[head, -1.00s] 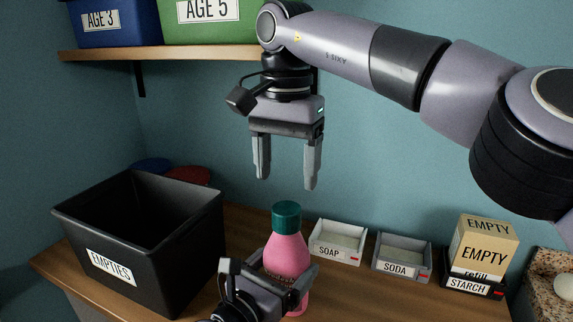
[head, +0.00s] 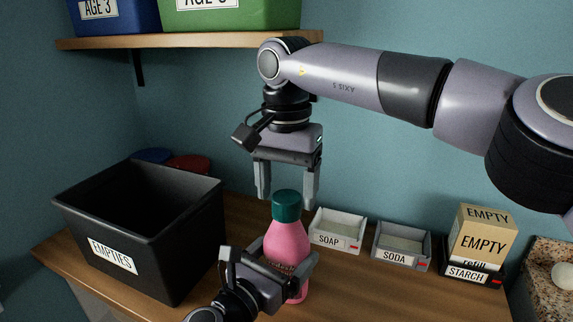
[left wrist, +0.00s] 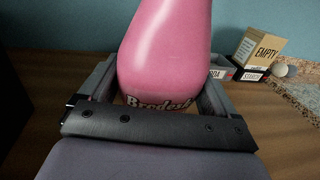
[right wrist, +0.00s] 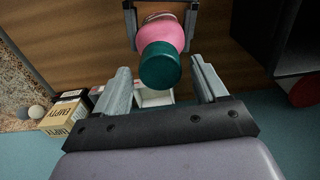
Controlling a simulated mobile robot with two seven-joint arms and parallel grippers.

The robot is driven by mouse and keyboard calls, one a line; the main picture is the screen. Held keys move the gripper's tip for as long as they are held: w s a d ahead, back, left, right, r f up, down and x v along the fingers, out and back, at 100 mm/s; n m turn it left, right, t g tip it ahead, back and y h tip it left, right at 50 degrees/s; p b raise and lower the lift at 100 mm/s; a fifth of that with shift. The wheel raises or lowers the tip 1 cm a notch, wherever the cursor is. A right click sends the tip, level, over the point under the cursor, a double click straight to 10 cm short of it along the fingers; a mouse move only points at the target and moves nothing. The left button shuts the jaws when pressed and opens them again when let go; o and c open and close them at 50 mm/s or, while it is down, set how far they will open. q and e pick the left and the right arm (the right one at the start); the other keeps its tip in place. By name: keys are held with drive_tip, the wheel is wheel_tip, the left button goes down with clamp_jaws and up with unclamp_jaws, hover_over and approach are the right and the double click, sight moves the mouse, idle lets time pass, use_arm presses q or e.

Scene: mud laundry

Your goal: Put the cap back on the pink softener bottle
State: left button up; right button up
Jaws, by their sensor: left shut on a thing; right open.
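The pink softener bottle (head: 285,243) stands upright on the wooden counter, its body also filling the left wrist view (left wrist: 165,55). The dark green cap (head: 287,206) sits on top of the bottle's neck and also shows in the right wrist view (right wrist: 160,66). I cannot tell whether it is screwed tight. My left gripper (head: 272,263) is shut around the bottle's lower body, one finger on each side. My right gripper (head: 288,200) is open and empty, pointing down just above the cap, which lies between and slightly beyond its fingertips in the right wrist view.
A black EMPTIES bin (head: 140,240) stands at left. SOAP (head: 338,232) and SODA (head: 402,247) trays and a STARCH tray (head: 470,275) with a box (head: 483,235) stand to the right. A shelf (head: 200,40) with bins is above. Counter between the bottle and the STARCH tray is partly clear.

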drive_tip(key=shift+f, duration=1.1)
